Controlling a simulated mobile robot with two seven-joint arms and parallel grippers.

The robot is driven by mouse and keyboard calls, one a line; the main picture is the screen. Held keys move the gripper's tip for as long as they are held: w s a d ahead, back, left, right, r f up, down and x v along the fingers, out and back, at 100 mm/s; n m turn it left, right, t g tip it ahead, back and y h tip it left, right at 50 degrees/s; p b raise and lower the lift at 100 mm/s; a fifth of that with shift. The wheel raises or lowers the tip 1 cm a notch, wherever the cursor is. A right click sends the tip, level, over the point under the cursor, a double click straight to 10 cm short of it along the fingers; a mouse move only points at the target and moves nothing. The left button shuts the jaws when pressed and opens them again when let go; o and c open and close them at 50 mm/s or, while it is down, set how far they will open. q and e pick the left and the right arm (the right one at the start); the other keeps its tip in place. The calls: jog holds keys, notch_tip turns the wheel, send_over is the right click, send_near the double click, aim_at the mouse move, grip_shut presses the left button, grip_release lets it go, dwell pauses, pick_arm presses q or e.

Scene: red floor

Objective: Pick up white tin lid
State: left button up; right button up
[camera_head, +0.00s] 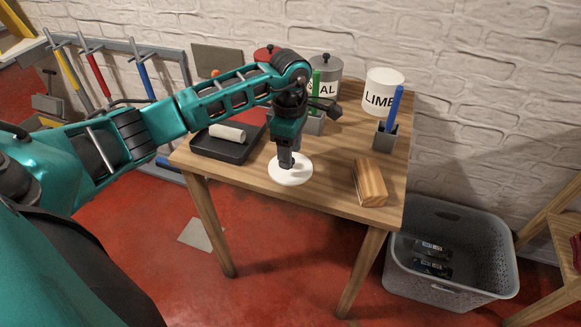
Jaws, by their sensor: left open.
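The white tin lid (290,172) is a round white disc lying on the wooden table near its front edge, in the head view. My left gripper (286,163) points straight down over the middle of the lid. Its fingers hide the lid's centre, where a knob may be, and I cannot tell whether they touch it. The left gripper is open. A white tin marked LIME (383,90) stands at the back right of the table; its top looks white. My right gripper is not in view.
A black tray (228,146) with a white roll (227,133) lies left of the lid. A wooden block (370,183) lies to the right. Grey holders with a green and a blue (395,105) stick stand behind. A grey crate (450,255) is on the floor.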

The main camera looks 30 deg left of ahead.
pick_arm(q)
notch_tip(320, 180, down, 2)
jog(key=shift+f, duration=0.25)
jog(key=shift+c, duration=0.3)
grip_shut()
